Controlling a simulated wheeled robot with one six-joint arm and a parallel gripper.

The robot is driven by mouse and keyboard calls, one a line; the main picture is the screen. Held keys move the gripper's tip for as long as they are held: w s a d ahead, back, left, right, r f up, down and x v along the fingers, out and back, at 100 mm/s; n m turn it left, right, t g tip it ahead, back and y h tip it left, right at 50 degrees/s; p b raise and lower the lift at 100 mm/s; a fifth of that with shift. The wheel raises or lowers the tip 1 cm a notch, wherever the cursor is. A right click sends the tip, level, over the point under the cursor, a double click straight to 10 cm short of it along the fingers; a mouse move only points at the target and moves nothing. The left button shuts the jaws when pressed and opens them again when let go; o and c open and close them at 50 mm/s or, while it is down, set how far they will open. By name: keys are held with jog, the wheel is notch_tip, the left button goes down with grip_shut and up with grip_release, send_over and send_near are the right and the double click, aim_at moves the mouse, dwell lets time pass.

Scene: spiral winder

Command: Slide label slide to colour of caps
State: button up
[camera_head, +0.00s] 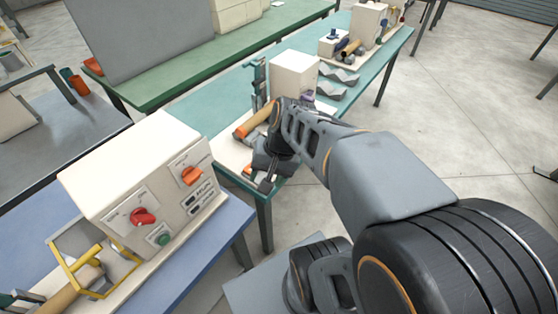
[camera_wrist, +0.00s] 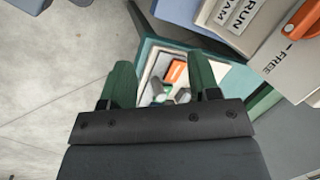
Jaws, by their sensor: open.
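My gripper (camera_head: 265,184) is open, with nothing between its fingers. In the head view it hangs by the near end of the teal table. In the wrist view its two green fingers (camera_wrist: 162,82) stand apart. Beyond them lies a pale board (camera_wrist: 152,70) with an orange part (camera_wrist: 176,71) and small green, grey and white pieces. I cannot tell which piece is the label slide or a cap. In the head view my arm hides part of this board (camera_head: 230,152); a tan roll with an orange end (camera_head: 252,122) lies there.
A cream control box (camera_head: 140,170) with a red knob (camera_head: 143,216), an orange knob (camera_head: 191,176) and a green button (camera_head: 164,239) stands on the blue table (camera_head: 190,270) at left. A white box (camera_head: 294,75) stands behind my gripper. Open floor (camera_head: 470,110) lies right.

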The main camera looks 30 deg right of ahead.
notch_tip(320, 180, down, 9)
jog(key=w+d+m+y+b, duration=0.3)
jog(key=m+y+b, duration=0.2)
jog(key=m, duration=0.3)
jog(key=w+d+f+m+t+y+b, duration=0.2)
jog(key=d+f+m+t+b, duration=0.15)
jog(key=d+m+t, duration=0.3)
jog(key=w+d+f+m+t+y+b, duration=0.2)
jog(key=w+d+m+t+b, duration=0.15)
jog(key=d+m+t, duration=0.3)
jog(key=shift+g, duration=0.4)
jog(key=b+x, duration=0.1)
jog(key=x, duration=1)
jog(key=shift+w+a, duration=0.15)
jog(key=shift+w, duration=0.1)
jog(key=shift+c, duration=0.4)
grip_shut()
